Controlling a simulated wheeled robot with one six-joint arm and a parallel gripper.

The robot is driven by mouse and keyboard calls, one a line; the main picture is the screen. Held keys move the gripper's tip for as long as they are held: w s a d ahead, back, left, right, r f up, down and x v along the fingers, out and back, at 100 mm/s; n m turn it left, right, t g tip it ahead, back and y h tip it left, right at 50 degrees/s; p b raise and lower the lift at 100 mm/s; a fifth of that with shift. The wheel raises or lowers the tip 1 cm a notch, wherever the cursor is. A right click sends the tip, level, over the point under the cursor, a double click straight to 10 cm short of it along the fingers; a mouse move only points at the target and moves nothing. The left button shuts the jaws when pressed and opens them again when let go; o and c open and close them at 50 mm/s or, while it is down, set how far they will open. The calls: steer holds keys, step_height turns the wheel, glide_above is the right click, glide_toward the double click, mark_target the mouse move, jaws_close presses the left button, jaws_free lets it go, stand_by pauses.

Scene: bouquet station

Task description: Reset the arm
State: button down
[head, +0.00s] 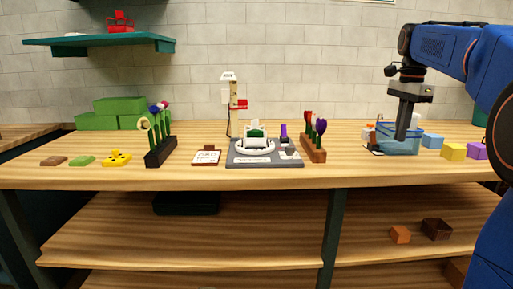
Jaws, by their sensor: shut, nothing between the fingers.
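My arm reaches in from the right in blue and black. My gripper (402,138) points straight down at the right of the wooden workbench, its fingers together and no object seen in it. The fingertips are in front of or inside a clear blue bin (429,145); I cannot tell which from this view. Near the middle of the bench stands a grey station board (264,161) with a white ring and a green block on it.
Flower racks stand left (160,152) and right (314,154) of the board. A small sign (206,157) lies between. Yellow (453,151) and purple (477,151) blocks sit right of the bin. A teal wall shelf (100,42) hangs upper left. The bench's front edge is mostly clear.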

steer(key=s+a+f+n+t, duration=0.1)
steer(key=s+a+f+n, duration=0.3)
steer(key=s+f, duration=0.5)
steer(key=s+a+f+n+t, duration=0.2)
steer(key=s+a+f+n, duration=0.3)
steer(key=s, duration=0.8)
steer(key=s+a+f+n+t, duration=0.1)
steer(key=s+a+f+n, duration=0.4)
steer(key=s+f, duration=0.5)
step_height(320, 180, down, 3)
steer(key=shift+s+n, duration=0.4)
steer(key=shift+n, duration=0.8)
